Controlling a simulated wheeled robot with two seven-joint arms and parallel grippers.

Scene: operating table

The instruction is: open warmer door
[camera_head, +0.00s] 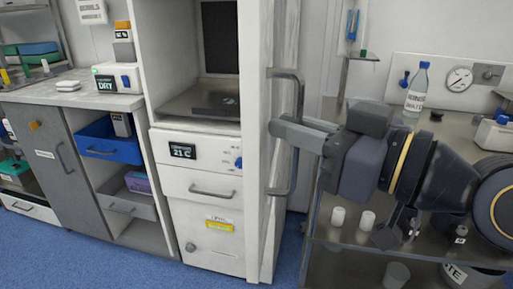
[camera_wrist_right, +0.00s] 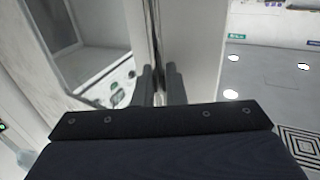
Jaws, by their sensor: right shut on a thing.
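The warmer (camera_head: 181,137) is a tall white cabinet with a small display reading 21 C. Its upper chamber (camera_head: 190,103) is uncovered, showing a grey shelf and a dark back panel. The white door (camera_head: 254,160) stands swung out at the chamber's right side, seen nearly edge-on. Its grey bar handle (camera_head: 299,95) faces right. My right gripper (camera_head: 290,128) reaches in from the right and is shut on the handle's upright bar. In the right wrist view the bar (camera_wrist_right: 158,35) runs between the two fingers (camera_wrist_right: 160,85). My left gripper is not in view.
A steel cart (camera_head: 340,243) with white cups stands right of the door, under my right arm. A labelled bottle (camera_head: 417,92) stands behind the arm. Left are a grey cabinet (camera_head: 58,155) and blue bin (camera_head: 108,145). Blue floor (camera_head: 110,262) is clear in front.

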